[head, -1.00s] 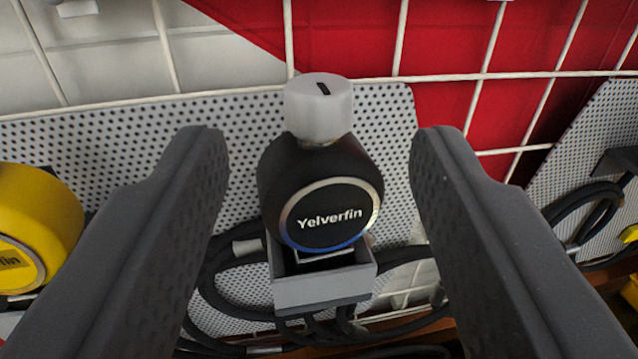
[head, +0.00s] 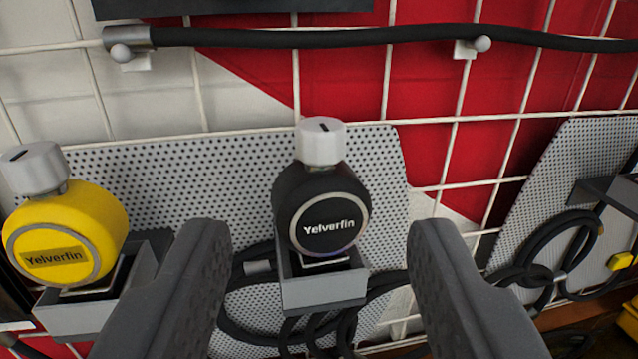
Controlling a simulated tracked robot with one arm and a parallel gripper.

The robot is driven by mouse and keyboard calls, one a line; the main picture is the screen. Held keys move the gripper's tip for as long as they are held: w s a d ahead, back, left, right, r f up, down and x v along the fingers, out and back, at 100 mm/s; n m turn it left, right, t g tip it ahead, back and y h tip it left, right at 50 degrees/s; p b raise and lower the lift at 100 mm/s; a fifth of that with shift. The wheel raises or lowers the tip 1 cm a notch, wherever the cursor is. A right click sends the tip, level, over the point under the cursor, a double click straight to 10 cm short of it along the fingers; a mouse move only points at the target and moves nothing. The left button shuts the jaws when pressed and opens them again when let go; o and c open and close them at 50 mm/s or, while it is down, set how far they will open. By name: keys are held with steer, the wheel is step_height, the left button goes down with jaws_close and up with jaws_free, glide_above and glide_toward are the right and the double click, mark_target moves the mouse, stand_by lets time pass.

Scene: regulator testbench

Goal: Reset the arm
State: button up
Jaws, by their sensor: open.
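My gripper (head: 318,232) is open and empty, its two dark grey fingers reaching up from the bottom of the head view. Between and beyond the fingers is a black regulator (head: 322,212) marked "Yelverfin", with a light grey knob (head: 320,141) on top. It sits upright in a grey bracket (head: 322,291). The fingers appear to be apart from it, one on each side in the picture. No other part of my arm shows.
A yellow "Yelverfin" regulator (head: 66,233) sits in a holder at left. Behind are perforated grey panels (head: 235,165) and a white wire grid (head: 455,128). A black hose (head: 330,38) runs along the top on hooks. Coiled black cables (head: 548,248) hang at right.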

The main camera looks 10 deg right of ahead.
step_height(320, 180, up, 12)
steer(key=a+n+y+b, duration=0.2)
steer(key=a+y+b, duration=0.15)
steer(key=b, duration=0.25)
steer(key=s+d+r+g+b, duration=0.2)
steer(key=s+d+r+b, duration=0.2)
steer(key=s+r, duration=0.6)
steer(key=s+d, duration=0.1)
steer(key=s, duration=0.2)
steer(key=shift+d+b, duration=0.3)
steer(key=shift+b, duration=0.1)
